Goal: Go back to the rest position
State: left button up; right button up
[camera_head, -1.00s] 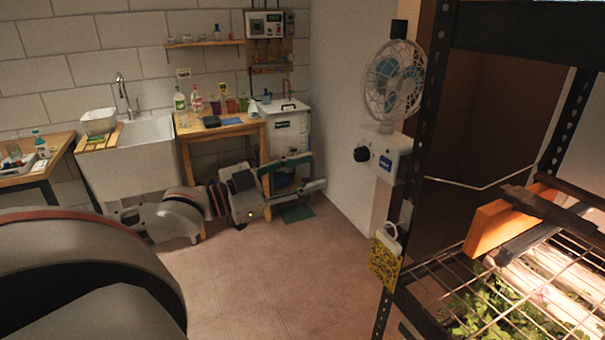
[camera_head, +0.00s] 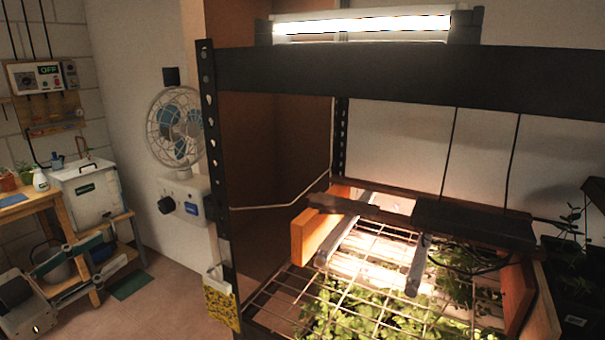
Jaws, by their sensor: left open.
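My left gripper (camera_head: 122,250) is at the lower left of the head view. Its two grey fingers point right and stand apart, with nothing seen between them. It shows in front of the wooden bench and the white box, clear of the rack on the right. Part of its wrist is cut off by the left edge of the picture. My right gripper is not in view.
A black metal rack (camera_head: 400,72) with a wire grid, seedlings (camera_head: 370,322) and a hanging light (camera_head: 470,226) fills the right. A fan (camera_head: 176,128) and yellow card (camera_head: 221,307) are beside its post. A white box (camera_head: 92,195) stands on the left bench.

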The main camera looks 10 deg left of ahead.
pick_arm(q)
jog(key=s+a+f+n+g+y, duration=0.1)
jog(key=a+f+n+y, duration=0.1)
jog(key=f, duration=0.6)
jog(key=s+a+f+n+y, duration=0.1)
jog(key=a+f+y, duration=0.15)
jog(key=f, duration=0.55)
jog(key=s+d+f+n+g, duration=0.1)
jog(key=s+d+f, duration=0.15)
jog(key=f, duration=0.55)
jog(key=s+d+f+n+g, duration=0.1)
jog(key=s+d+f+g, duration=0.15)
jog(key=f, duration=0.55)
jog(key=s+d+f+g, duration=0.1)
jog(key=s+d+f, duration=0.2)
jog(key=d+f, duration=0.5)
jog(key=s+d+f+g, duration=0.1)
jog(key=s+d+f, duration=0.3)
jog(key=d+f, duration=0.4)
jog(key=d, duration=0.4)
jog(key=shift+g, duration=0.35)
jog(key=shift+h, duration=0.25)
